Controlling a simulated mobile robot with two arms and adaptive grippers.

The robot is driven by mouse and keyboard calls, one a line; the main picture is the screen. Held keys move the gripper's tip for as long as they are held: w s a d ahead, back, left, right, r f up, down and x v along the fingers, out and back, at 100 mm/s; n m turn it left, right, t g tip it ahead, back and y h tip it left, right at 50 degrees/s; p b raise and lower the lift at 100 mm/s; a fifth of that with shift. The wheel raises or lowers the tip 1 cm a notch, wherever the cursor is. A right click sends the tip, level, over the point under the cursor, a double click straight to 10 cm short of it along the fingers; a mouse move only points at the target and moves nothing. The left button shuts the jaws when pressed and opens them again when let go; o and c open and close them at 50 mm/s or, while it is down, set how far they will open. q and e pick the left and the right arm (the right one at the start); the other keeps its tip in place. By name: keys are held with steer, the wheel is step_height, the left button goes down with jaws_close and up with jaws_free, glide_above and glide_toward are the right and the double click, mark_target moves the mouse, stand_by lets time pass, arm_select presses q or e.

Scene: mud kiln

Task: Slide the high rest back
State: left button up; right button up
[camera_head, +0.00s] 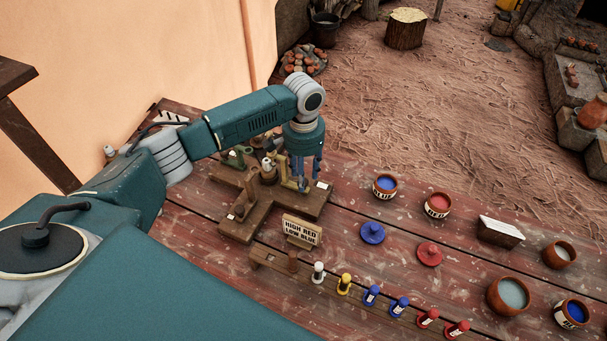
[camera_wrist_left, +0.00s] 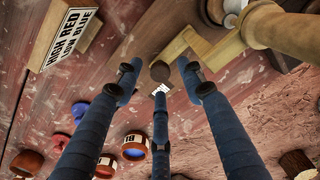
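A brown wooden stand (camera_head: 262,222) sits on the red plank table, with several upright parts on it. A yellowish wooden piece (camera_head: 289,183) stands on its right arm, close beside my left gripper (camera_head: 304,172). I cannot tell for sure whether this piece is the high rest. In the left wrist view, my left gripper (camera_wrist_left: 160,78) has its blue fingers spread, with a dark round knob (camera_wrist_left: 160,71) between the tips. A pale wooden bar (camera_wrist_left: 193,42) lies close beyond them. I see no clear contact with the knob. My right gripper is out of view.
A sign (camera_head: 301,229) reading "HIGH RED LOW BLUE" stands in front. Pots, including a blue one (camera_head: 385,186), and blue and red lids (camera_head: 372,233) stand to the right. A wall rises behind on the left.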

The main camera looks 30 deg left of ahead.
arm_select(q)
steer(key=shift+f, duration=0.6)
jaws_close()
steer(key=shift+d+r+p, duration=0.1)
steer(key=shift+d+p, duration=0.8)
steer(key=shift+d, duration=1)
steer(key=shift+w+d, duration=0.1)
steer(key=shift+d, duration=0.2)
steer(key=shift+c, duration=0.5)
jaws_free()
steer(key=shift+d, duration=0.1)
steer(key=shift+o, duration=0.5)
